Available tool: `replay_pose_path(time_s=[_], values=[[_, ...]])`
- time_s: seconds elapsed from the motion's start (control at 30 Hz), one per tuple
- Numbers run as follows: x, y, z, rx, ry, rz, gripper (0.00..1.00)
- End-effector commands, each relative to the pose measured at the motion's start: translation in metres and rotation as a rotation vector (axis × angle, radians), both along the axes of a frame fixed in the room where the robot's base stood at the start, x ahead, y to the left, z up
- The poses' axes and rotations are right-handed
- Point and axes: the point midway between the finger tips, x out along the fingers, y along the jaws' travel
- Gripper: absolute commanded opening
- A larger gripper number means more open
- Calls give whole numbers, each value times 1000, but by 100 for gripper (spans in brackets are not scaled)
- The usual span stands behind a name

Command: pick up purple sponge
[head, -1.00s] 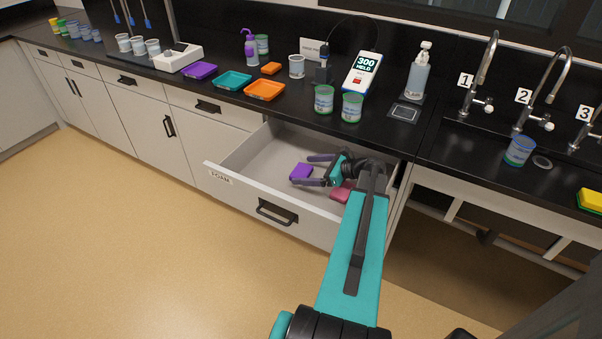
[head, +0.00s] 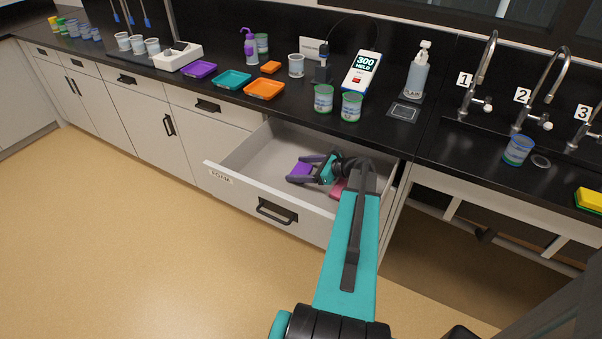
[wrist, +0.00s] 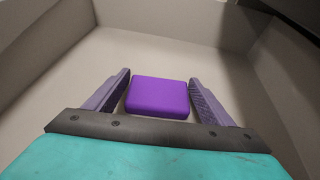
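The purple sponge (head: 301,169) lies in the open drawer labelled FOAM (head: 225,188). In the wrist view the sponge (wrist: 158,97) sits between the two fingers of my gripper (wrist: 158,95). The fingers stand apart, with a small gap on the left and a gap on the right of the sponge. In the head view my gripper (head: 305,170) is low in the drawer around the sponge, and its fingers partly cover it.
A pink sponge (head: 337,189) lies in the drawer beside my gripper, partly hidden by my arm. The drawer's walls surround the gripper, and the black counter (head: 385,132) overhangs its back. Green-based cups (head: 352,106) stand near the counter edge.

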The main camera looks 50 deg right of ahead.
Motion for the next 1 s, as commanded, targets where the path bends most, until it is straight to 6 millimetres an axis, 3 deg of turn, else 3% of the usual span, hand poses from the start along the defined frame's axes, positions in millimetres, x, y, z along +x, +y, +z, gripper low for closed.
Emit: replay_pose_path(time_s=[0.03,0.13,0.17,0.63,1.0], values=[[0,0,0,0,0,0,67],[0,0,0,0,0,0,50],[0,0,0,0,0,0,49],[0,1,8,-1,0,0,49],[0,1,48,-2,-1,2,49]])
